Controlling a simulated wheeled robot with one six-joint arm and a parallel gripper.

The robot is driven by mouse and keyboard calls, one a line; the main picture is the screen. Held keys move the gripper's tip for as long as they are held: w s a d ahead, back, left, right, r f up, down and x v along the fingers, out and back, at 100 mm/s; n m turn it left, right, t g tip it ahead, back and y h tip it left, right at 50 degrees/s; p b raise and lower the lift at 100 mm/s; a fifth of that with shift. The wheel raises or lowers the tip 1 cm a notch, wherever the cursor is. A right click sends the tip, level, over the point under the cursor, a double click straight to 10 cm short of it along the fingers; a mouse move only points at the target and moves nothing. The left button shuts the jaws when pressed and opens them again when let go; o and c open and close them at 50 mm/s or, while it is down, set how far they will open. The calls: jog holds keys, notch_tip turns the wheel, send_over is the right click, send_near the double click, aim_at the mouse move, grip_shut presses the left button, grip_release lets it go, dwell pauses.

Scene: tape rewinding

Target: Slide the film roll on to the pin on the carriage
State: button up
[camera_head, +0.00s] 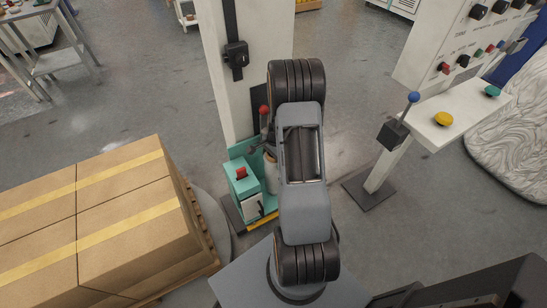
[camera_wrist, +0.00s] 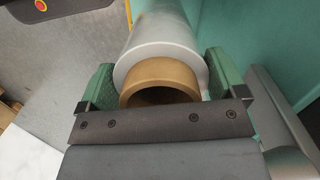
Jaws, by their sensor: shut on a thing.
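The film roll (camera_wrist: 165,45) is a whitish cylinder with a brown cardboard core (camera_wrist: 160,82). It lies between the green-padded fingers of my gripper (camera_wrist: 160,84), which is shut on it near its core end. The teal carriage (camera_head: 243,186) stands at the foot of the white mast in the head view, with a red button on top. A teal surface (camera_wrist: 270,50) fills the right of the wrist view, beside the roll. I cannot make out the pin in either view. In the head view my arm hides the gripper and most of the area right of the carriage.
The white mast (camera_head: 226,75) rises behind the carriage. A pallet of cardboard boxes (camera_head: 100,215) stands at the left. A control post (camera_head: 385,165) with a blue-knobbed lever and buttons stands at the right. Open grey floor (camera_head: 355,85) lies between the mast and the post.

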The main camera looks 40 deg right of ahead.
jog(key=shift+f, duration=0.25)
dwell(0.3)
jog(key=shift+f+b, duration=1.4)
jog(key=shift+f, duration=0.2)
jog(key=shift+f+b, duration=0.55)
jog(key=shift+f, duration=0.15)
dwell(0.4)
jog(key=o, duration=1.7)
jog(key=shift+c, duration=0.2)
jog(key=shift+r, duration=0.15)
